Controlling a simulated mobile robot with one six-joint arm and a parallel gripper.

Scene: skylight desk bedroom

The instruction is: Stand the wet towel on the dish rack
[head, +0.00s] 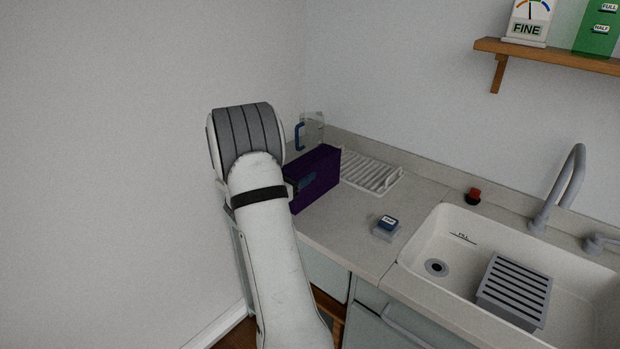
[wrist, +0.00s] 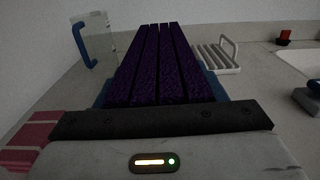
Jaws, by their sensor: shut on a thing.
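The wet towel (head: 318,172) is a dark purple, block-like folded bundle over the left part of the counter. In the wrist view the towel (wrist: 158,65) fills the middle, with grooves running along it. My gripper (head: 304,184) is shut on the towel; its blue fingers show at the towel's near end in the wrist view. The white dish rack (head: 372,176) lies on the counter just right of and behind the towel. The rack also shows in the wrist view (wrist: 216,58). The towel hides part of the rack's left side. I cannot tell whether the towel touches the counter.
A clear jug (head: 313,127) with a blue handle stands in the back corner. A small blue-topped item (head: 387,226) sits near the sink (head: 412,248), which holds a slatted grey box (head: 514,288). A red-topped object (head: 473,196) stands behind the sink. A red cloth (wrist: 32,140) lies lower left.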

